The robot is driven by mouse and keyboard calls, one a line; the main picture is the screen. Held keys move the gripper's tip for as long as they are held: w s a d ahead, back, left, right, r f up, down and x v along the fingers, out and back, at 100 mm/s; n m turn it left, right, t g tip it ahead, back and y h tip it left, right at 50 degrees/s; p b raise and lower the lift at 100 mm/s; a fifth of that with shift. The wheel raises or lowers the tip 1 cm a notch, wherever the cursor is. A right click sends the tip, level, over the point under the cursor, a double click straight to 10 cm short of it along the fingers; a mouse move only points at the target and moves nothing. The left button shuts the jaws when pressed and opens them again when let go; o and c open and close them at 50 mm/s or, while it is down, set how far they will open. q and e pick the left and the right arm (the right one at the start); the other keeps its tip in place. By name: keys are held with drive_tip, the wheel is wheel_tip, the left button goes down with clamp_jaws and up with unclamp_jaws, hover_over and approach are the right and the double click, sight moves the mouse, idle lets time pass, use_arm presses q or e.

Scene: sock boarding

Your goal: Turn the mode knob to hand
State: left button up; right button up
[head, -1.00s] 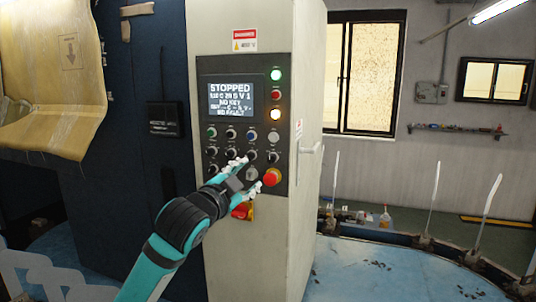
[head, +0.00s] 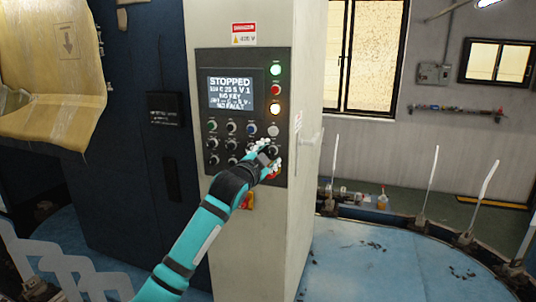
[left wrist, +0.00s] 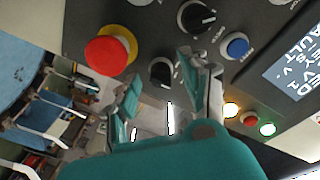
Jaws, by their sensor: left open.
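The control panel (head: 285,100) on a pale cabinet carries several black knobs. My left gripper (head: 268,155) is at the panel's lower right with its fingers spread. In the left wrist view the open fingers (left wrist: 163,92) stand either side of a black knob (left wrist: 161,72), which lies just beyond the fingertips; I cannot tell if they touch it. Another black knob (left wrist: 197,18) is above it. The labels are too small to read, so I cannot tell which knob is the mode knob. My right gripper is not in view.
A red emergency button (left wrist: 107,52) with a yellow ring is close beside the fingers. A blue button (left wrist: 237,47) is on the other side. The panel screen (head: 231,92) reads STOPPED and NO FAULT. Blue floor (head: 370,255) lies right of the cabinet.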

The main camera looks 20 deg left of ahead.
use_arm(q)
drive_tip(key=shift+c, duration=0.2)
clamp_jaws()
drive_tip(key=shift+f+n, duration=0.1)
drive_tip(key=shift+n, duration=0.2)
drive_tip(key=n+b, duration=0.1)
drive_tip(key=n, duration=0.2)
drive_tip(key=shift+d+n, duration=0.1)
drive_tip(key=shift+n, duration=2.6)
